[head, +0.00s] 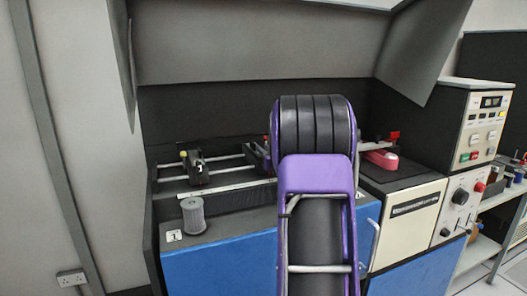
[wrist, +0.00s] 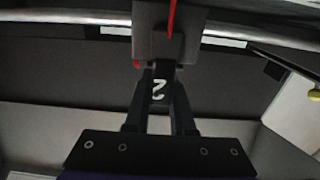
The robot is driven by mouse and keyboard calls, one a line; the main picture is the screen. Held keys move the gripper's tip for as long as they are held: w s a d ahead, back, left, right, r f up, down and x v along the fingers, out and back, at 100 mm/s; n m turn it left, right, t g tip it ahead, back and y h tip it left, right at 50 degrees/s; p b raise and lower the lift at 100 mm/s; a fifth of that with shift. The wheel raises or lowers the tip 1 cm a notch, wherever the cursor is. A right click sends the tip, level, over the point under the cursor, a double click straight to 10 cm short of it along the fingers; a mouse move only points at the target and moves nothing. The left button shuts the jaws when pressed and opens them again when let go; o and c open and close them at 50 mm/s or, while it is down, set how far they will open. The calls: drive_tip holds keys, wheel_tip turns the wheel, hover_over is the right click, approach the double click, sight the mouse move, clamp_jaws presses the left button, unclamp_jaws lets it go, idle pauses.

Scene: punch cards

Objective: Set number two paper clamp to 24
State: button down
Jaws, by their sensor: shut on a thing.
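The number two paper clamp (wrist: 165,40) is a dark block at the top middle of the wrist view, with a thin red part on top. A white "2" shows between the fingers of my gripper (wrist: 160,78), which are shut on the clamp. In the head view my arm hides the gripper and most of this clamp; a dark part (head: 258,157) shows just left of the arm. A pale scale strip (head: 228,188) runs along the front of the rails. Its marks are too small to read.
Another black clamp (head: 197,168), with a yellow knob and a white numeral, sits left on the metal rails (head: 228,157). A grey ribbed cylinder (head: 193,215) stands at the front left. A red-pink object (head: 381,159) lies right of my arm. A control panel (head: 483,130) stands further right.

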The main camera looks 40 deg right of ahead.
drive_tip(key=shift+w+a+r, duration=0.15)
drive_tip(key=shift+w+a, duration=0.05)
drive_tip(key=shift+a, duration=0.1)
drive_tip(key=c, duration=0.8)
unclamp_jaws()
drive_tip(key=shift+a, duration=0.1)
drive_tip(key=shift+o, duration=0.2)
drive_tip(key=shift+s, duration=0.1)
drive_tip(key=shift+s, duration=0.25)
drive_tip(key=v, duration=1.6)
drive_tip(key=shift+s, duration=0.4)
